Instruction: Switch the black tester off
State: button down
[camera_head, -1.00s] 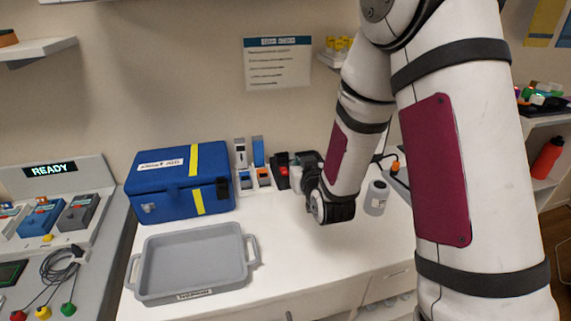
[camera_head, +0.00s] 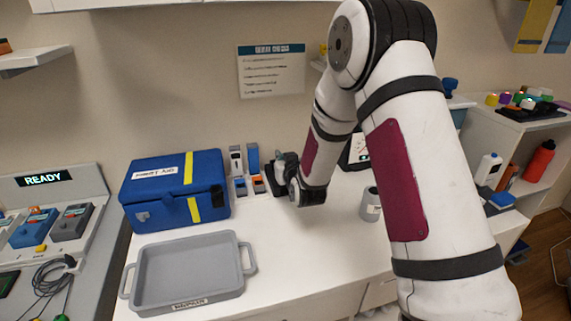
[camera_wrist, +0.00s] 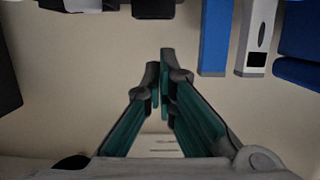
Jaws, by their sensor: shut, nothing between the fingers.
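A black upright unit (camera_head: 269,173) stands at the back of the white counter, right of the blue upright device, partly hidden by my gripper. In the wrist view a black unit (camera_wrist: 153,9) shows at the top edge, cut off; its switch cannot be made out. A dark grey box-shaped device (camera_head: 72,222) sits on the left bench beside a blue one. I cannot tell for sure which is the black tester. My gripper (camera_wrist: 160,60) is shut and empty, its tips apart from the black unit in the wrist picture. In the head view its fingers are mostly hidden.
A blue upright device (camera_head: 253,160) and a white one (camera_head: 236,160) stand left of the black unit. A blue case (camera_head: 160,200) and a grey tray (camera_head: 240,285) occupy the left counter. The counter's front middle is clear.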

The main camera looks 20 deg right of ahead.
jog(key=shift+s+f, duration=0.15)
jog(key=shift+f, duration=1.7)
jog(key=shift+f, duration=0.1)
jog(key=shift+w+f+b, duration=0.25)
jog(key=shift+f+b, duration=0.15)
jog(key=shift+b, duration=0.2)
jog(key=shift+s+r, duration=0.1)
jog(key=shift+r, duration=0.05)
jog(key=r, duration=0.1)
jog(key=r+p, duration=0.1)
jog(key=r, duration=0.2)
jog(key=shift+w+r, duration=0.25)
jog(key=shift+w, duration=0.1)
jog(key=v, duration=1)
jog(key=shift+w+r, duration=0.15)
jog(key=shift+r, duration=0.25)
